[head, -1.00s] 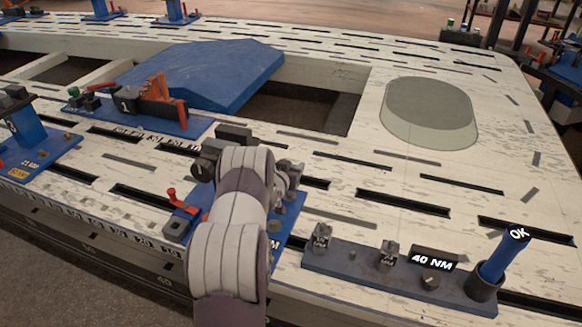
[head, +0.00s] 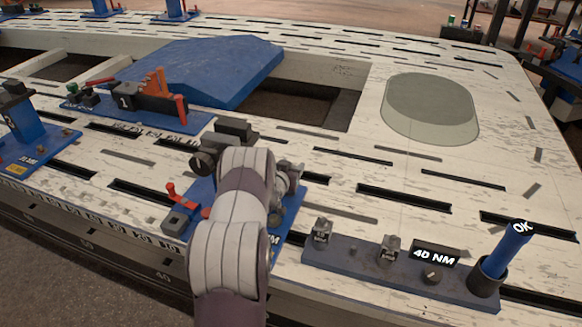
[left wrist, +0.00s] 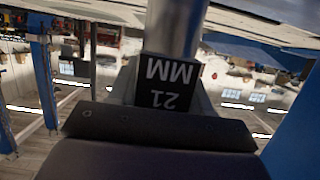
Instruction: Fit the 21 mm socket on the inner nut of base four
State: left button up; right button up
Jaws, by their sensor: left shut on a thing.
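A socket marked "21 MM" (left wrist: 167,88) shows upside down in the left wrist view, with a dark label block and a smooth silver cylinder. My left gripper (left wrist: 165,105) is shut on it. In the head view my left arm covers most of the gripper and the socket. The arm reaches over a blue base (head: 200,192) with a red-handled clamp (head: 180,200) at its left side and dark blocks at its back. This base's number and its nuts are hidden, so I cannot tell whether the socket touches a nut. My right gripper is not in view.
A dark rack (head: 385,268) at the front right holds two small sockets, a "40 NM" display (head: 435,257) and a blue-handled tool marked "OK" (head: 507,250). Base "1" (head: 190,122) and another blue base (head: 35,140) stand left. The slotted table (head: 340,190) has a large opening.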

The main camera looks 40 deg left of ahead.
pick_arm(q)
jog(key=shift+f, duration=0.35)
jog(key=o, duration=1.3)
jog(key=shift+s+d+r, duration=0.1)
jog(key=shift+s+d, duration=0.1)
jog(key=shift+s, duration=0.2)
jog(key=p+v, duration=0.5)
jog(key=v, duration=0.6)
jog(key=shift+s+r, duration=0.15)
jog(key=shift+s, duration=0.2)
